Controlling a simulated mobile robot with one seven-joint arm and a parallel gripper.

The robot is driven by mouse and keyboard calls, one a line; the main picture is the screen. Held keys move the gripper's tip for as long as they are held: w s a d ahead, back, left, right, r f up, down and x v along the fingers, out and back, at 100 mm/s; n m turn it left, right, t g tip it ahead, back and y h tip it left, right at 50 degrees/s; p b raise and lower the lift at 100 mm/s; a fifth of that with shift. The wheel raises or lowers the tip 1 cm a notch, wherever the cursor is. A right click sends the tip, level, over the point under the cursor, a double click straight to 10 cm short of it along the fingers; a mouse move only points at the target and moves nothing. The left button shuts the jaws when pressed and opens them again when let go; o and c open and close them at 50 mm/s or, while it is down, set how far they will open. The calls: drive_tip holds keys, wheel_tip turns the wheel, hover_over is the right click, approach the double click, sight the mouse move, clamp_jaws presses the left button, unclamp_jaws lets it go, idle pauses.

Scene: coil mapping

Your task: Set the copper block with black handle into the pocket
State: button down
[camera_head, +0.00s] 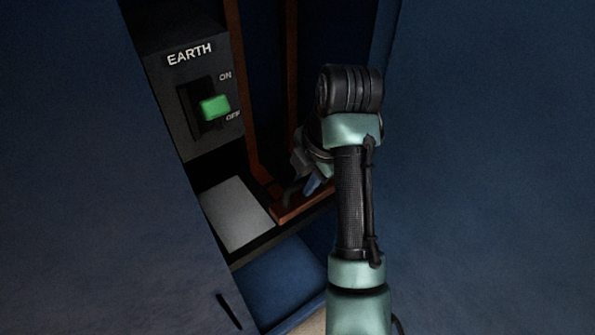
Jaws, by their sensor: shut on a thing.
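The copper block (292,214) lies low inside the dark cabinet, at the foot of the upright copper bars. Part of its black handle (289,197) shows above it. My gripper (304,189) reaches down from the right and is shut on the block's handle; the exact contact is small and dark. My arm hides the right part of this area. I cannot make out the pocket's edges, or whether the block sits in it or just above it.
A light grey plate (236,214) lies left of the block. Copper bars (241,90) rise behind. Blue cabinet walls (80,170) close in the opening on the left and right.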

drive_tip(key=w+a, duration=0.2)
drive_tip(key=w, duration=0.9)
drive_tip(key=f, duration=0.4)
drive_tip(key=f+b, duration=0.1)
drive_tip(key=shift+s+d+f, duration=0.15)
drive_tip(key=shift+d+f, duration=0.1)
drive_tip(key=shift+f, duration=0.15)
drive_tip(key=shift+w+f, duration=0.25)
drive_tip(key=shift+f, duration=0.3)
drive_tip(key=shift+f+b, duration=0.3)
drive_tip(key=shift+f, duration=0.15)
drive_tip(key=c, duration=0.8)
unclamp_jaws()
drive_tip(key=shift+s, duration=0.1)
